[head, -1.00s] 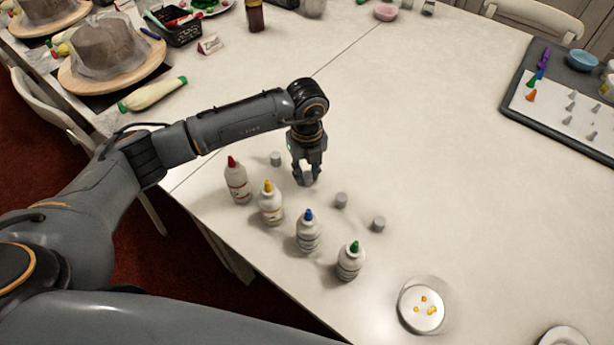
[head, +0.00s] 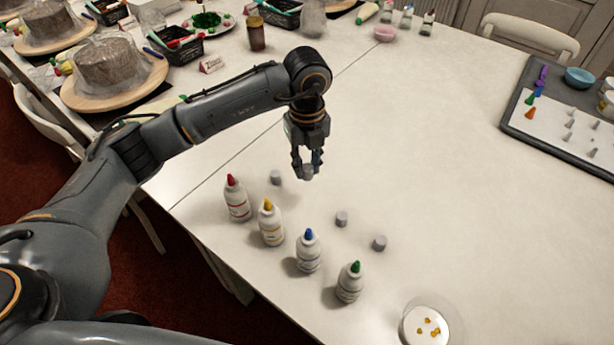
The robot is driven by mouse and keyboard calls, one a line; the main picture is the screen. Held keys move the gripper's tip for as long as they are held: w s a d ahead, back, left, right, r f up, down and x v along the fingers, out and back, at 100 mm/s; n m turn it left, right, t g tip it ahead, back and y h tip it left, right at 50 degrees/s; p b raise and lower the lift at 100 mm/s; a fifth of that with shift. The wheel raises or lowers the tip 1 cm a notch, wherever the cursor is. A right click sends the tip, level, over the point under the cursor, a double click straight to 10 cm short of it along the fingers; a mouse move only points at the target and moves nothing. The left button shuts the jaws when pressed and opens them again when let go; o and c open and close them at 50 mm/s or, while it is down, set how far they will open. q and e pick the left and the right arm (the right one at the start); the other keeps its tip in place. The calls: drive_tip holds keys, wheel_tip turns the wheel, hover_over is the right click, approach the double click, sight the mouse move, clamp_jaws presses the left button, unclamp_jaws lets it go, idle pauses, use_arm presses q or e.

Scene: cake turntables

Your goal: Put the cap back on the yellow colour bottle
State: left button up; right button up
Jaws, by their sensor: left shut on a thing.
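The yellow colour bottle (head: 271,226) stands upright on the table, its yellow nozzle bare. It is in a slanting row between the red-tipped bottle (head: 236,201) and the blue-tipped bottle (head: 308,254); the green-tipped bottle (head: 349,284) stands at the near end. My left gripper (head: 307,170) is shut on a small grey cap (head: 307,173) and holds it above the table, behind and to the right of the yellow bottle. Three other grey caps lie on the table: one behind the red bottle (head: 276,177), two to the right (head: 342,219), (head: 379,243). My right gripper is not in view.
A white dish (head: 426,325) with small yellow pieces lies at the front right. A dark tray (head: 566,153) with piping nozzles is at the far right. Wrapped cakes on turntables (head: 115,83) stand at the back left. The table's middle is clear.

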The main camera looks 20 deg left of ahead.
use_arm(q)
drive_tip(key=shift+r, duration=0.3)
drive_tip(key=m, duration=0.3)
drive_tip(key=r+m, duration=0.1)
drive_tip(key=shift+s+a+m, duration=0.2)
drive_tip(key=shift+s+m, duration=0.1)
drive_tip(key=shift+s, duration=0.05)
drive_tip(key=s+a+r+n, duration=0.1)
drive_tip(key=s+n, duration=0.3)
drive_tip(key=n, duration=1.2)
drive_tip(key=s+a+r+n, duration=0.2)
drive_tip(key=s+r+n, duration=0.2)
drive_tip(key=n, duration=1.2)
drive_tip(key=shift+s+a+r+n, duration=0.25)
drive_tip(key=shift+s+r+n, duration=0.1)
drive_tip(key=shift+s, duration=0.4)
